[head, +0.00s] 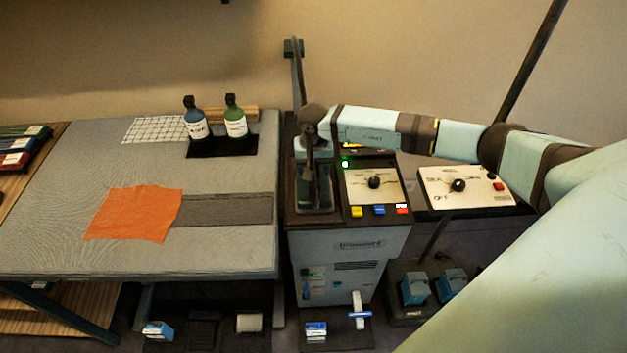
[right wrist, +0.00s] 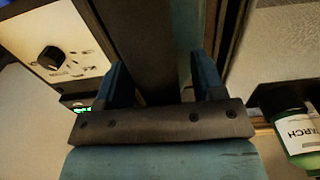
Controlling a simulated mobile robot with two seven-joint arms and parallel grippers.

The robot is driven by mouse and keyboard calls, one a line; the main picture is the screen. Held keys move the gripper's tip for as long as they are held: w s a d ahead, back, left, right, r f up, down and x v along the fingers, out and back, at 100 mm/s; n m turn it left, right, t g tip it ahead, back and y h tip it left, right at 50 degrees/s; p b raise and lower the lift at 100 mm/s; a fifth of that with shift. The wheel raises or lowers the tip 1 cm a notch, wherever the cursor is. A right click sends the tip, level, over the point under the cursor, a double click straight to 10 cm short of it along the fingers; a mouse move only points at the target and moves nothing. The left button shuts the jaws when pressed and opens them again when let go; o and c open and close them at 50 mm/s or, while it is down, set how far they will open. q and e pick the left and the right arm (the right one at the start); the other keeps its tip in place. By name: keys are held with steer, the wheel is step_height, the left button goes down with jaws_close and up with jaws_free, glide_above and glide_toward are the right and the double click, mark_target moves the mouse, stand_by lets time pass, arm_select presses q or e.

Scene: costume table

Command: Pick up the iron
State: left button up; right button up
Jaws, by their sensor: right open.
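The dark iron (head: 316,192) rests in a dark holder on top of the boxy steam station (head: 335,262), in the middle of the head view. My right gripper (head: 313,152) is right above the iron and hides part of it. In the right wrist view the two dark blue fingers of my right gripper (right wrist: 160,75) are apart. A dark upright band lies between and beyond the fingers; I cannot tell if it is the iron or its holder, or whether the fingers touch it. My left gripper is not in view.
The grey ironing table (head: 225,170) holds an orange cloth (head: 133,214), and blue (head: 196,124) and green (head: 235,122) bottles stand at its back. A control panel (head: 465,188) is right of the station. A thin post (head: 298,75) rises behind the iron.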

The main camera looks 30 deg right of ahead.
steer(key=shift+f, duration=0.25)
jaws_close()
steer(key=shift+r, duration=0.1)
steer(key=shift+w+r, duration=0.1)
